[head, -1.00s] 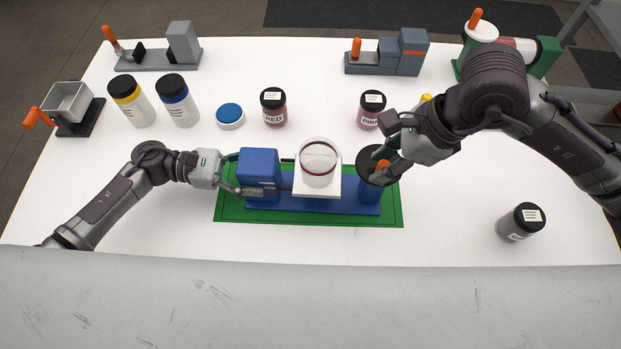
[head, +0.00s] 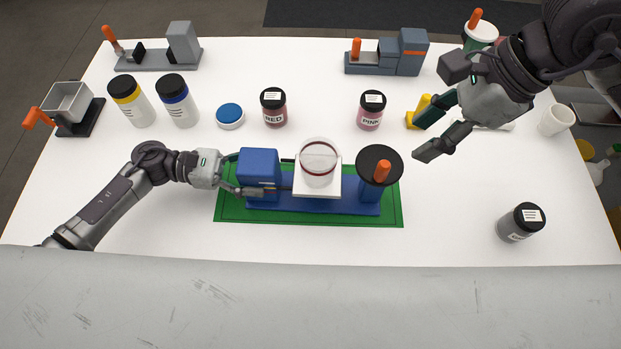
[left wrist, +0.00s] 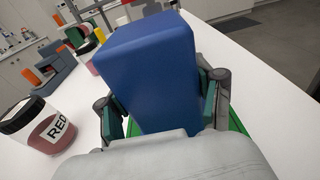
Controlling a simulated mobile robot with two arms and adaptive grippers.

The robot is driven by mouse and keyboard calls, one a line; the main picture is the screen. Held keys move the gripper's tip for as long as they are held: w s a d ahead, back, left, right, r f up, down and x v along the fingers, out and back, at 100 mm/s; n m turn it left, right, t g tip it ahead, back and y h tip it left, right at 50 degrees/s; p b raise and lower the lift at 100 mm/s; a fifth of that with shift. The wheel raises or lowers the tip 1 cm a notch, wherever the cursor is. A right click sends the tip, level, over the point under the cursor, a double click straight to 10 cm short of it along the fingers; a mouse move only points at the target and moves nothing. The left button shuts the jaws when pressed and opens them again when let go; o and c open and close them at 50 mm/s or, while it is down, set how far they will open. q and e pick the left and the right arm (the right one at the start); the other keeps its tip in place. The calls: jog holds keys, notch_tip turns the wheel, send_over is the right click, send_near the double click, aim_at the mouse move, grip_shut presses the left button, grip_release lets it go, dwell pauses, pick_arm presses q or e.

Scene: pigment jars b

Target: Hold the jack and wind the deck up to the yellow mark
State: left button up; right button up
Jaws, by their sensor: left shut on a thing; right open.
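The blue jack (head: 262,203) stands on a green mat (head: 230,216) in the middle of the table. Its tall blue block (head: 258,163) is at the left end. My left gripper (head: 243,176) is shut on this block; the left wrist view shows the block (left wrist: 155,75) between its fingers. The white deck (head: 317,189) carries a clear round dish (head: 319,158) with a dark red rim line. At the right end is a black crank wheel (head: 367,158) with an orange knob (head: 382,171). My right gripper (head: 428,133) is open and empty, right of the wheel and apart from it. I cannot clearly make out the yellow mark's level.
Behind the jack stand a red jar (head: 273,107), a pink jar (head: 371,110) and a blue-lidded tub (head: 230,116). A yellow object (head: 421,108) is close to my right gripper. A dark-lidded jar (head: 520,223) stands at the right.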

pick_arm(q)
jog(key=shift+f, duration=0.3)
pick_arm(e)
jog(key=shift+d+r, duration=0.3)
jog(key=shift+r, duration=0.35)
pick_arm(q)
jog(key=o, duration=1.3)
jog(key=shift+c, duration=0.2)
jog(key=o, duration=0.3)
jog(key=shift+o, duration=0.2)
jog(key=shift+r, duration=0.1)
jog(key=shift+r, duration=0.1)
jog(key=a, duration=0.8)
jog(key=a+r, duration=0.1)
jog(key=a, duration=0.3)
jog(key=shift+w, duration=0.2)
jog(key=shift+r, duration=0.1)
